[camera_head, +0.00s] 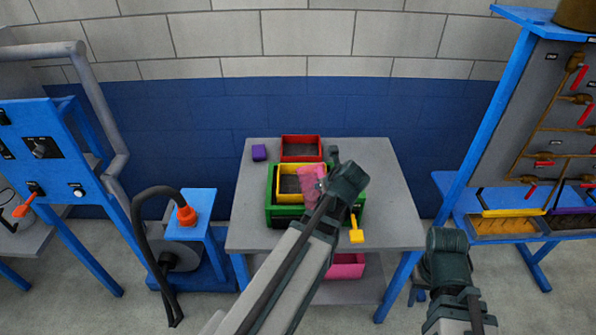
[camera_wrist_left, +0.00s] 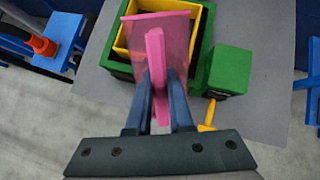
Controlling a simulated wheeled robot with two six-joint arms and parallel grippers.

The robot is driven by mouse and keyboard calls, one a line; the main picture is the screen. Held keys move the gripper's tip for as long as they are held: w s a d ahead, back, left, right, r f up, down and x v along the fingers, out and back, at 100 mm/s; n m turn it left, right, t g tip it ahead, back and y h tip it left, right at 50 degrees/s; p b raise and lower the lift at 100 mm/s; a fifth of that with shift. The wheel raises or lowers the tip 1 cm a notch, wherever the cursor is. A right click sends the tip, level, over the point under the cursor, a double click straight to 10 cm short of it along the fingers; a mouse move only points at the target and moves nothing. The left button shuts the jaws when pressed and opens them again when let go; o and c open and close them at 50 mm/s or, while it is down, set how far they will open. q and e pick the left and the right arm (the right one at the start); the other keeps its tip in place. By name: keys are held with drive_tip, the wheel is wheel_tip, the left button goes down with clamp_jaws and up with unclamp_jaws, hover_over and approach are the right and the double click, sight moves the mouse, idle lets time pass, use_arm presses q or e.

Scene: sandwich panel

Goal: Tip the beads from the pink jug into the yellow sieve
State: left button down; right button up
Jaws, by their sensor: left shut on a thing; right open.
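The pink jug (camera_head: 309,192) is translucent and held over the right part of the yellow sieve (camera_head: 283,170). The sieve is a yellow square frame set within a green box (camera_head: 270,205) on the table. My left gripper (camera_head: 322,187) is shut on the jug's handle; in the left wrist view its two fingers (camera_wrist_left: 158,95) clasp the pink bar, with the jug (camera_wrist_left: 180,30) and sieve frame (camera_wrist_left: 121,42) beyond. The jug looks tilted in the head view. I cannot make out beads. My right gripper (camera_head: 418,293) is low at the right, away from the table, mostly hidden by its wrist.
On the grey table (camera_head: 390,200) are a red tray (camera_head: 301,139) at the back, a purple block (camera_head: 259,152) and a yellow-handled tool (camera_head: 356,236) at the front right. A pink bin (camera_head: 346,267) is on the lower shelf. The table's left and right sides are clear.

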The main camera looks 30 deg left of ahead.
use_arm(q)
drive_tip(key=shift+w+a+r+g+h+p, duration=0.25)
drive_tip(key=shift+w+g+h+p, duration=0.05)
drive_tip(key=shift+h+p, duration=0.25)
drive_tip(key=shift+w+a+f, duration=0.1)
drive_tip(key=shift+a, duration=0.05)
use_arm(e)
drive_tip(key=shift+w+a+r, duration=0.1)
drive_tip(key=shift+a+r, duration=0.15)
drive_tip(key=shift+r, duration=0.3)
drive_tip(key=shift+w+a+r, duration=0.1)
drive_tip(key=shift+a+r, duration=0.1)
drive_tip(key=shift+r, duration=0.35)
use_arm(q)
drive_tip(key=shift+w+a+g+h+p, duration=0.3)
drive_tip(key=shift+a+g+h+p, duration=0.1)
drive_tip(key=shift+g+h+p, duration=0.3)
use_arm(e)
drive_tip(key=shift+w+a+r, duration=0.2)
drive_tip(key=shift+r, duration=0.4)
